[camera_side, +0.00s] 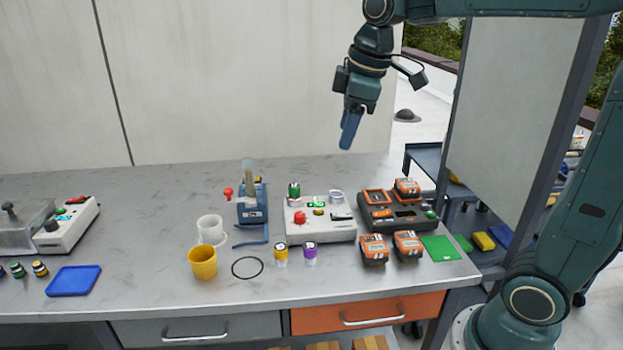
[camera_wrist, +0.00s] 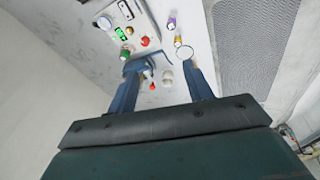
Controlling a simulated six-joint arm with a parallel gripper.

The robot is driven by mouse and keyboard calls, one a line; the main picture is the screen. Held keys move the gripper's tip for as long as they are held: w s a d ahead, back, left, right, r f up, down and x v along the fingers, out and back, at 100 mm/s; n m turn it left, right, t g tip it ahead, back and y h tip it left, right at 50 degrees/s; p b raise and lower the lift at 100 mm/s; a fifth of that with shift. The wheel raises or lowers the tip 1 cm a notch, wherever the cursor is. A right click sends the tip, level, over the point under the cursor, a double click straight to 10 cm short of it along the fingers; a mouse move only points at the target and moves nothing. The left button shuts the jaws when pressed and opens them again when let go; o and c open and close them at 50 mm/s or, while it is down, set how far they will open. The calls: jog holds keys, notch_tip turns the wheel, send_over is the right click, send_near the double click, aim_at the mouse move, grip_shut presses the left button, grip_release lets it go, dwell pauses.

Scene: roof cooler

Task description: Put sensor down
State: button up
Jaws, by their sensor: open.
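My gripper (camera_side: 347,138) hangs high above the back of the bench, with its fingers pointing down. In the wrist view its two blue fingers (camera_wrist: 164,80) are spread apart, with nothing held between them. I cannot tell for sure which item is the sensor. Two small jars, one yellow-capped (camera_side: 281,255) and one purple-capped (camera_side: 310,254), stand on the bench in front of a white device (camera_side: 320,222) with a red knob. Both jars also show in the wrist view, yellow (camera_wrist: 178,41) and purple (camera_wrist: 171,23).
A blue stand (camera_side: 252,205), a white cup (camera_side: 211,229), a yellow cup (camera_side: 203,263) and a black ring (camera_side: 247,268) are mid-bench. At right are a dark charger (camera_side: 375,218), orange-and-black packs (camera_side: 373,249) and a green mat (camera_side: 440,248).

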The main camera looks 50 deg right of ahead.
jog(key=s+a+f+m+t, duration=0.1)
jog(key=s+f+m, duration=0.2)
jog(key=s, duration=0.5)
jog(key=s+a+f+m+t, duration=0.1)
jog(key=s+a+f+m, duration=0.1)
jog(key=s, duration=0.7)
jog(key=shift+s+a+f+m, duration=0.15)
jog(key=shift+a+f+m, duration=0.05)
jog(key=shift+f+m, duration=0.55)
